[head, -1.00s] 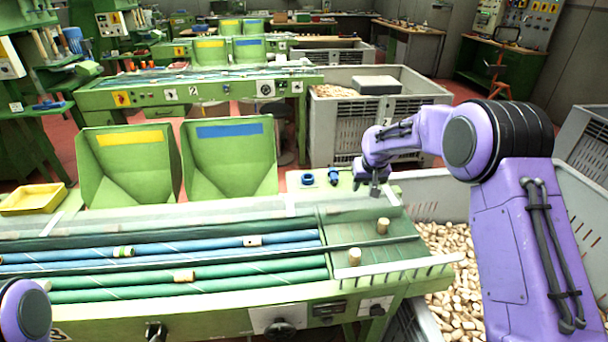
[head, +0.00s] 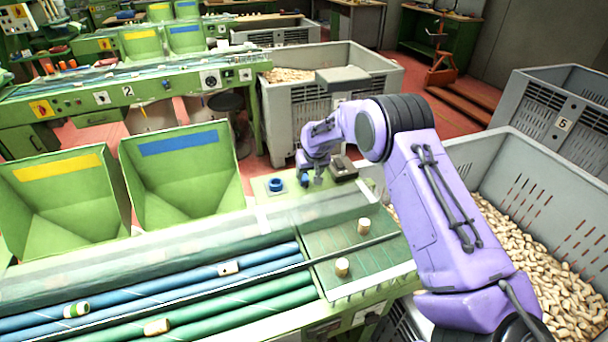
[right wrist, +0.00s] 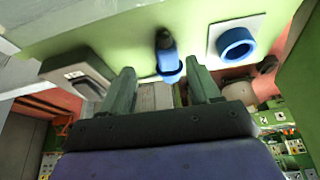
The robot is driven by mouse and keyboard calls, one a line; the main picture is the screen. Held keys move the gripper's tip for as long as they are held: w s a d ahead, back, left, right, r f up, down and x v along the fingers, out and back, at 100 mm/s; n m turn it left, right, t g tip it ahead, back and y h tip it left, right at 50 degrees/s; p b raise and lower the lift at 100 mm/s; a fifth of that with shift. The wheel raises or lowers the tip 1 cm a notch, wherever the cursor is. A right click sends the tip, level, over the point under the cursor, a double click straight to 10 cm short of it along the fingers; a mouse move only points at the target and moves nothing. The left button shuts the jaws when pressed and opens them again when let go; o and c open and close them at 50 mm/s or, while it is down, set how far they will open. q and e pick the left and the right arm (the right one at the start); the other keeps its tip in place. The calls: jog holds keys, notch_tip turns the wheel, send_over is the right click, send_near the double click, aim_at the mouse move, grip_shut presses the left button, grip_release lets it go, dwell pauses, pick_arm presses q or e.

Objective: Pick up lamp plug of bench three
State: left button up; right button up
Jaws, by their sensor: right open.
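The lamp plug is blue with a black end; in the right wrist view the plug (right wrist: 168,58) shows between my two fingertips. In the head view the plug (head: 304,180) is a small dark blue shape at the far right corner of the green bench, mostly hidden by my gripper. My right gripper (head: 312,183) is over that corner; its fingers (right wrist: 161,75) are apart, with no visible grip on the plug. A blue ring socket (right wrist: 236,43) on a white plate is beside the plug; it also shows in the head view (head: 275,185). My left gripper is out of view.
A grey switch box (head: 342,168) stands close to my right gripper. Two corks (head: 363,226) stand on the bench's dark green panel. Green hoppers (head: 180,180) rise at left. A grey crate (head: 510,190) of corks is at right; another crate (head: 310,100) is behind.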

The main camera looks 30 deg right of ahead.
aim_at(304, 177)
jog(key=w+f, duration=0.2)
jog(key=f, duration=0.1)
jog(key=w+f+p, duration=0.1)
jog(key=f, duration=0.1)
jog(key=shift+w+a, duration=0.1)
jog(key=shift+w, duration=0.1)
jog(key=shift+s+r, duration=0.25)
jog(key=shift+s, duration=0.05)
jog(key=shift+c, duration=0.3)
jog(key=shift+w, duration=0.1)
jog(key=c, duration=1)
